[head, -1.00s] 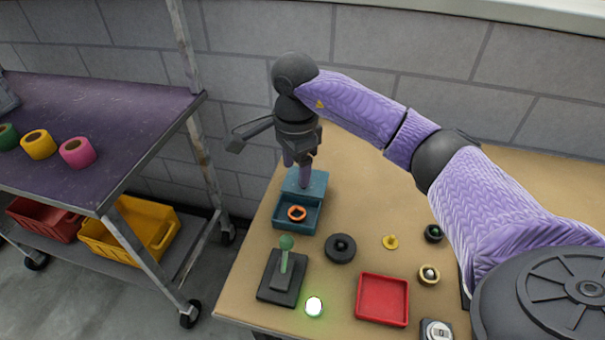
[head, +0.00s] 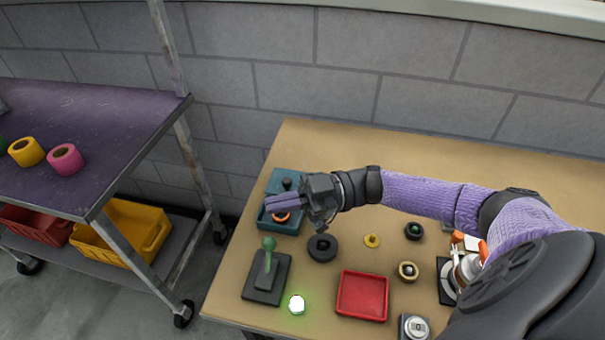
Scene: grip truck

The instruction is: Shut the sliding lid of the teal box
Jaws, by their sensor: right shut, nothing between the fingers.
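The teal box (head: 297,228) stands on the left part of the tan table. Its teal lid (head: 291,178), with a dark knob (head: 287,184), covers the back part. The front part is open, and an orange ring (head: 282,217) shows inside it, partly hidden by my fingers. My right gripper (head: 268,202) comes in from the right, with its purple fingers shut and empty. They lie across the box in the picture, in front of the knob. I cannot tell whether they touch the lid. My left gripper is out of view.
A green-handled lever (head: 268,262), a black ring (head: 322,248) and a glowing button (head: 297,304) sit in front of the box. A red tray (head: 362,296) and several small parts lie to the right. A purple-topped cart (head: 90,130) stands left of the table.

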